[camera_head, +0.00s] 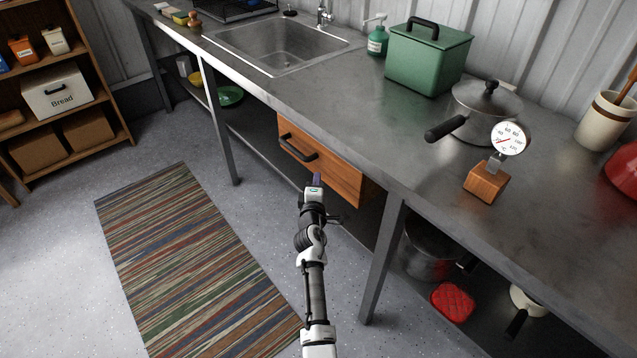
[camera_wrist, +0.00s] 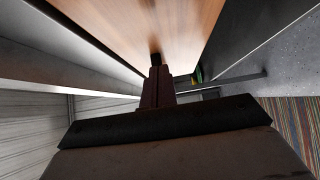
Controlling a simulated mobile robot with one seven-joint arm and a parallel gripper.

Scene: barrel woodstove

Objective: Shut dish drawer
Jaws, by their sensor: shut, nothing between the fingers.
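The dish drawer (camera_head: 335,178) has a wooden front with a black bar handle (camera_head: 298,146) and hangs under the metal counter. It stands out from under the counter edge, partly open, with its right side showing. My gripper (camera_head: 316,181) is shut and empty, close in front of the drawer's lower front, right of and below the handle. In the wrist view the shut fingers (camera_wrist: 157,75) point at the wooden surface (camera_wrist: 150,28); I cannot tell whether they touch it. The inside of the drawer is hidden.
The counter (camera_head: 350,110) carries a sink, a green bin (camera_head: 428,60), a pot (camera_head: 485,108) and a dial scale (camera_head: 488,180). A counter leg (camera_head: 384,260) stands right of my arm. Pots sit on the lower shelf. The floor around the striped rug (camera_head: 190,260) is clear.

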